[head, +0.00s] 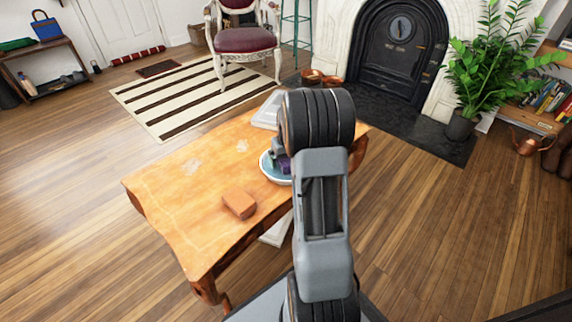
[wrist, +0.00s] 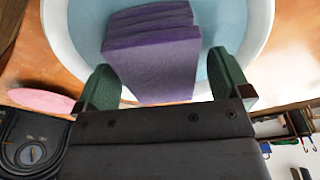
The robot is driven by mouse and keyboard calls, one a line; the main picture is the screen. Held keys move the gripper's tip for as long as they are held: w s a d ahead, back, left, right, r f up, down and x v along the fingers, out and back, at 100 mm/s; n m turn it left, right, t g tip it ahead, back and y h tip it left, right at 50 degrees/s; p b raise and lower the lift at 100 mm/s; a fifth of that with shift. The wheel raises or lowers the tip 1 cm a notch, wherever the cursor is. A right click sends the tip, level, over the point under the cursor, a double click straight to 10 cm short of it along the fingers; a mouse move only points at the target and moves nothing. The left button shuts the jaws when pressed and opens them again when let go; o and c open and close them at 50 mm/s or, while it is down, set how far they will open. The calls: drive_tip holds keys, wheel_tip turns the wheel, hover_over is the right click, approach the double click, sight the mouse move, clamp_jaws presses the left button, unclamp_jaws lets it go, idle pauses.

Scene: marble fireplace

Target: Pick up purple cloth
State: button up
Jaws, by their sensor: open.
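The purple cloth (wrist: 150,55) is a folded, layered block in a bowl (wrist: 258,22) with a white rim and a light blue inside. In the wrist view my gripper (wrist: 164,70) is open, with one green finger on each side of the cloth's near end. I cannot tell whether either finger touches it. In the head view a little of the purple cloth (head: 285,166) shows in the bowl (head: 268,174) on the wooden table. My arm hides the rest of both there.
The wooden table (head: 200,195) also holds an orange-brown block (head: 239,203) and a pale flat item (head: 268,108), partly hidden. An armchair (head: 245,40) and striped rug (head: 190,95) are beyond. A fireplace (head: 400,50) and plant (head: 480,70) stand behind right.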

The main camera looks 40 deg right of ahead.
drive_tip(key=shift+f, duration=0.1)
drive_tip(key=shift+c, duration=0.3)
drive_tip(key=c, duration=1)
drive_tip(key=shift+r, duration=0.4)
drive_tip(key=r+p, duration=0.2)
drive_tip(key=r, duration=0.1)
drive_tip(key=shift+s+d+r, duration=0.15)
drive_tip(key=shift+s, duration=0.05)
drive_tip(key=s+r, duration=0.1)
drive_tip(key=s+d+r+p, duration=0.1)
drive_tip(key=r, duration=0.1)
drive_tip(key=s+d+r+p, duration=0.1)
drive_tip(key=shift+s+r, duration=0.25)
drive_tip(key=shift+r, duration=0.15)
drive_tip(key=shift+s+d+r+p, duration=0.55)
drive_tip(key=shift+s+d+r, duration=0.2)
drive_tip(key=shift+s, duration=0.65)
drive_tip(key=shift+s+d+r+p, duration=0.5)
drive_tip(key=shift+s+d+r, duration=0.15)
drive_tip(key=shift+s, duration=0.8)
drive_tip(key=shift+s+d+r+p, duration=0.6)
drive_tip(key=shift+s+d, duration=0.2)
drive_tip(key=shift+s, duration=0.6)
